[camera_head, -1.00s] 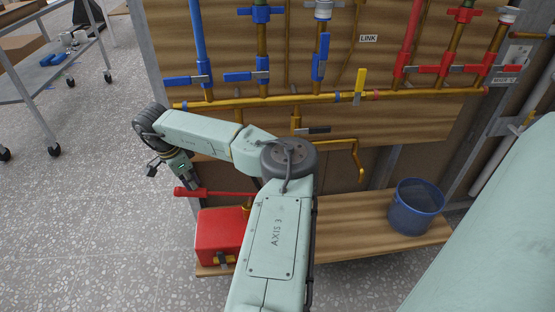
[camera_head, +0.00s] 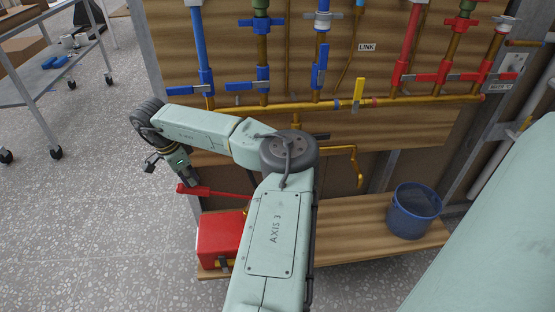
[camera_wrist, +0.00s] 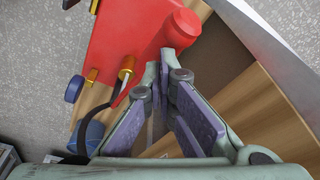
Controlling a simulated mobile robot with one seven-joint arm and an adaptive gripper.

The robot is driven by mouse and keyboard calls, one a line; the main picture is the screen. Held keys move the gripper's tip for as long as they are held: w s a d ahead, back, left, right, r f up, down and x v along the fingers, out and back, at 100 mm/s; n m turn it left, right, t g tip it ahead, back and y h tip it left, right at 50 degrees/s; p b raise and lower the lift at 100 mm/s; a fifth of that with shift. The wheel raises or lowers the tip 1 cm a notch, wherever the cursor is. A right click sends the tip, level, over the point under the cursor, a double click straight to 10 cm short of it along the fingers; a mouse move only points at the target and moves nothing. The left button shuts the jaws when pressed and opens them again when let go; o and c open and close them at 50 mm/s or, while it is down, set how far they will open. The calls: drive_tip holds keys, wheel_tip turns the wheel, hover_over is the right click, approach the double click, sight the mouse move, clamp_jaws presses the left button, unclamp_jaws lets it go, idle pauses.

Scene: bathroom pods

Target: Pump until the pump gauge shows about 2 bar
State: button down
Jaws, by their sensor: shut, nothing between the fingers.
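The pump has a red box body (camera_head: 219,238) on the low wooden shelf, with a red lever handle (camera_head: 205,191) above it, its grip end to the left. In the wrist view, the red body and lever (camera_wrist: 135,35) fill the upper middle, with a brass fitting (camera_wrist: 127,70) beside them. My gripper (camera_head: 188,180) is at the handle's grip end. In the wrist view, my gripper's fingertips (camera_wrist: 160,66) are together and empty, close to the round red grip end (camera_wrist: 182,28); I cannot tell whether they touch it. No gauge reading is legible.
A blue bucket (camera_head: 415,212) stands at the shelf's right. Behind are a wooden panel with blue and red valves, a brass manifold pipe (camera_head: 310,105) and a yellow lever (camera_head: 358,93). A metal cart (camera_head: 50,75) stands far left. The floor left of the shelf is clear.

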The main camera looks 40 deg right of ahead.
wheel_tip(320, 180, down, 10)
drive_tip(key=b, duration=0.5)
wheel_tip(320, 180, up, 12)
drive_tip(key=p, duration=0.8)
drive_tip(key=shift+r, duration=0.15)
wheel_tip(320, 180, down, 12)
drive_tip(key=b, duration=0.7)
wheel_tip(320, 180, up, 12)
drive_tip(key=p, duration=0.8)
